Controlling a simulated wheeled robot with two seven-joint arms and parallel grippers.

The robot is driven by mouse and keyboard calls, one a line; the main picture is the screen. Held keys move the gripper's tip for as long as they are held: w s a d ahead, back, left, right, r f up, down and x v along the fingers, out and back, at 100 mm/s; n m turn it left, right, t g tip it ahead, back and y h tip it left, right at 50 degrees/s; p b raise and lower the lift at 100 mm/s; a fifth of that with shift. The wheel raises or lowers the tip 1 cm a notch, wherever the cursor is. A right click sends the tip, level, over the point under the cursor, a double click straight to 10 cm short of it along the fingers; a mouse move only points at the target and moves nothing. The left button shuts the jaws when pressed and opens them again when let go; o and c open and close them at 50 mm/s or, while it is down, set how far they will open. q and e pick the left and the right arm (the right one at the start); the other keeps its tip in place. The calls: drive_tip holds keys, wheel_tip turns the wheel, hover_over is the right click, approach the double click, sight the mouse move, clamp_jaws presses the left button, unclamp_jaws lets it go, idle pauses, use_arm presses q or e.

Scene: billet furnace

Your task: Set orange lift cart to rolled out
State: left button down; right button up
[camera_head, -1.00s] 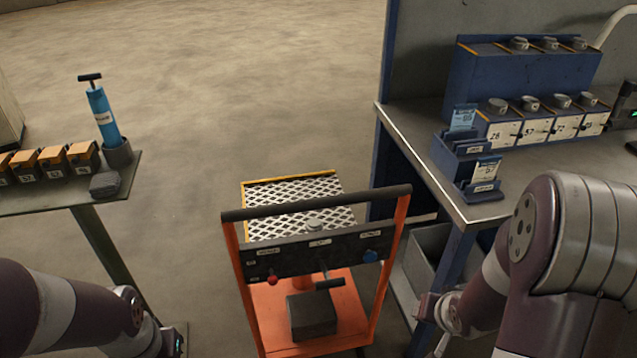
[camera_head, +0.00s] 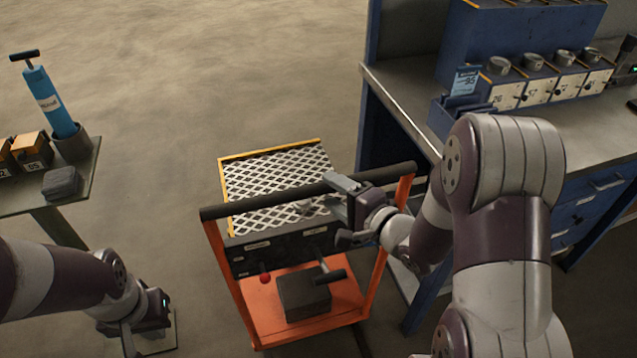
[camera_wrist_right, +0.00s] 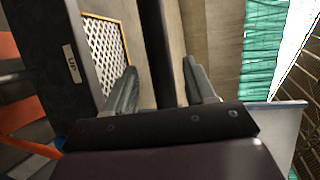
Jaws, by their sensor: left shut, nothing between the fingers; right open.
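The orange lift cart (camera_head: 380,262) stands on the floor in front of me, with a mesh deck (camera_head: 270,175) at its far side. Its black push bar (camera_head: 262,205) runs across the top near me. My right gripper (camera_head: 338,195) is open at the right part of this bar. In the right wrist view the dark bar (camera_wrist_right: 160,45) runs between the two spread fingers; contact cannot be told. The cart's label panel also shows there (camera_wrist_right: 72,65). My left gripper (camera_head: 130,340) is shut and empty, low at the left, apart from the cart.
A steel-topped blue workbench (camera_head: 405,115) stands close to the cart's right. A side table (camera_head: 90,175) with a blue pump (camera_head: 50,102) and several orange-topped boxes is at the left. The floor (camera_head: 200,70) behind the cart is clear.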

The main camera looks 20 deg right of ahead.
drive_tip(key=x, duration=0.4)
drive_tip(key=shift+w+a, duration=0.25)
drive_tip(key=shift+w, duration=0.1)
clamp_jaws()
